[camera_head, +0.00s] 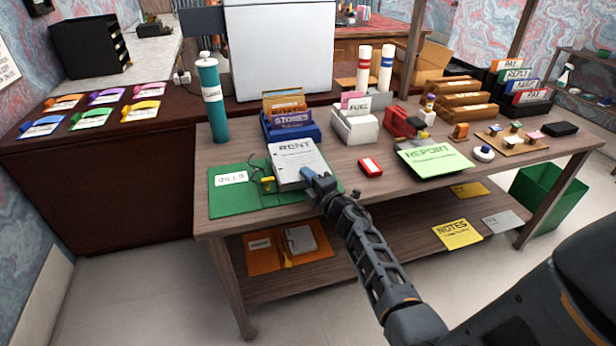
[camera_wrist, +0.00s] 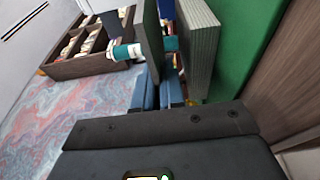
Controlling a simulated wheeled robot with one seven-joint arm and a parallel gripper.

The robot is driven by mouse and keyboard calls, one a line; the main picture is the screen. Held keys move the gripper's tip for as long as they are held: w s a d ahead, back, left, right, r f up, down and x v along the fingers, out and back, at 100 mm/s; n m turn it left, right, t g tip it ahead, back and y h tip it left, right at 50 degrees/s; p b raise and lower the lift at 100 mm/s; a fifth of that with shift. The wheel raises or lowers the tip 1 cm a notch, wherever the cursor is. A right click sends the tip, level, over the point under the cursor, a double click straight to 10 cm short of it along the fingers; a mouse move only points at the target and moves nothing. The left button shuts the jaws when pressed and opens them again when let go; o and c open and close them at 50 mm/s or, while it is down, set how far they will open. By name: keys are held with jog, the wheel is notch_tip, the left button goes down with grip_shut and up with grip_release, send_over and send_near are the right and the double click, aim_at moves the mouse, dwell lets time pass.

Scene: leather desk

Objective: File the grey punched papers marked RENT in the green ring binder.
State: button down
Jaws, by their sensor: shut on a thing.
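The green ring binder (camera_head: 240,201) lies open at the desk's front left, with a white BILLS label on its left cover. Its rings show near the middle, left of the papers. The grey RENT papers (camera_head: 297,160) form a thick stack over the binder's right side, lettering up. My gripper (camera_head: 313,178) is shut on the stack's front right edge. The wrist view shows grey stack edges (camera_wrist: 203,40) by the blue fingers (camera_wrist: 165,88), with the green binder (camera_wrist: 250,45) close by on the right. I cannot tell whether the stack touches the binder or rings.
A teal bottle (camera_head: 212,100) stands behind the binder. A blue file box (camera_head: 291,130) and a white FUEL box (camera_head: 356,126) stand behind the papers. A red box (camera_head: 370,167) and a green REPORT sheet (camera_head: 434,160) lie to the right. An orange binder (camera_head: 262,262) lies on the lower shelf.

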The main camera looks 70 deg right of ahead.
jog(key=shift+f+b, duration=0.65)
jog(key=shift+f, duration=0.15)
jog(key=c, duration=1.1)
grip_release()
jog(key=shift+c, duration=0.2)
jog(key=shift+f, duration=0.1)
